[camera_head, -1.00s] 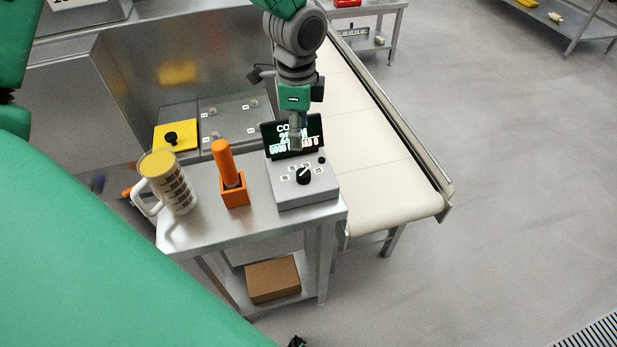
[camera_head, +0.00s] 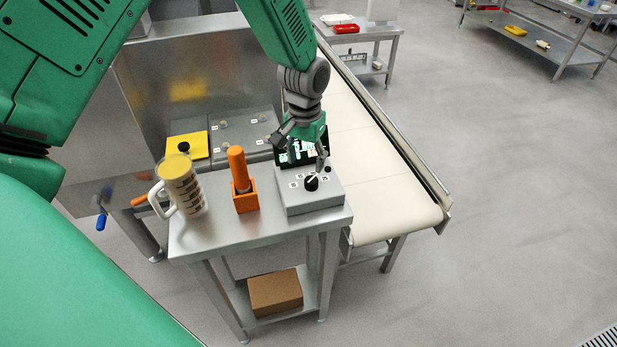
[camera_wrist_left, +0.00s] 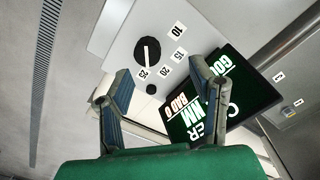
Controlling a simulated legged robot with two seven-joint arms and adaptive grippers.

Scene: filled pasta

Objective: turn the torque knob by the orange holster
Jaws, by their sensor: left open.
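The torque knob (camera_head: 311,182) is black with a white pointer line, on the sloped front of a grey control box (camera_head: 315,201). It also shows in the left wrist view (camera_wrist_left: 147,51), beside labels 10, 15, 20 and 25. The box stands right of the orange holster (camera_head: 246,202), which holds an orange-handled tool (camera_head: 238,167) upright. My left gripper (camera_head: 298,152) is open, above and behind the knob, in front of the box's lit screen (camera_head: 289,158). In the wrist view its spread fingers (camera_wrist_left: 161,78) are empty and sit short of the knob. My right gripper is not seen.
A white patterned mug (camera_head: 181,188) stands left of the holster on the steel table (camera_head: 235,232). A small black button (camera_head: 327,169) is near the knob. A conveyor (camera_head: 390,205) runs to the right. A cardboard box (camera_head: 275,292) lies on the lower shelf.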

